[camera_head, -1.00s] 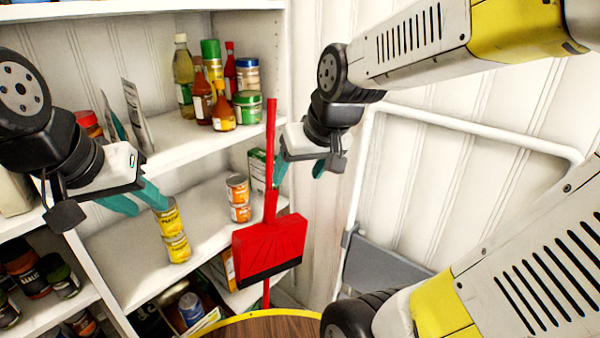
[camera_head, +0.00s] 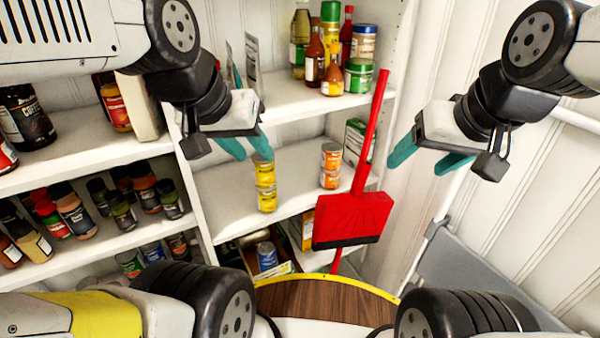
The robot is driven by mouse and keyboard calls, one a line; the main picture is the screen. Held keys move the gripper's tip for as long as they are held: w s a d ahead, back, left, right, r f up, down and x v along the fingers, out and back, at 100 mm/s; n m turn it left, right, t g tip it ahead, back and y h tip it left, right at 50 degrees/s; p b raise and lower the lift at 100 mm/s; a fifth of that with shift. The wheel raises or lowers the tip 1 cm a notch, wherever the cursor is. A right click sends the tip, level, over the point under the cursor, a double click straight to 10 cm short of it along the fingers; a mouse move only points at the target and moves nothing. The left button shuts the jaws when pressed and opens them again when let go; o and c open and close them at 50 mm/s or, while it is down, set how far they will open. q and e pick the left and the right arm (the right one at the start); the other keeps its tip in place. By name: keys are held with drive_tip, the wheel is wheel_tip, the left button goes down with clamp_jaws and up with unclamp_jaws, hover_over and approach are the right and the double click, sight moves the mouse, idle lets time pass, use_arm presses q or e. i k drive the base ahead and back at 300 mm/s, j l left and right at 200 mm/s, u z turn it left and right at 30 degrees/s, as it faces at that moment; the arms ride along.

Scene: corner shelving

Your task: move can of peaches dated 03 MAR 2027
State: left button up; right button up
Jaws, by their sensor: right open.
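Two stacked yellow cans (camera_head: 266,200) stand on the middle shelf. Two stacked orange-labelled cans (camera_head: 330,180) stand further right on the same shelf. The dates are too small to read, so I cannot tell which can is the one dated 03 MAR 2027. My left gripper (camera_head: 251,153) is open, its teal fingers apart. In the picture its right fingertip overlaps the top of the yellow stack; I cannot tell whether it touches. My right gripper (camera_head: 428,160) is open and empty, right of the red broom and well apart from the cans.
Bottles and jars (camera_head: 333,50) fill the upper shelf. Spice jars (camera_head: 75,212) crowd the left shelving. A grey-white folded frame (camera_head: 480,268) leans at right.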

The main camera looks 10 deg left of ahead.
sight(268, 201)
drive_tip(key=k+j+z, duration=0.2)
drive_tip(key=k+z, duration=0.15)
drive_tip(key=k+j+z, duration=0.1)
drive_tip(key=k+z, duration=0.6)
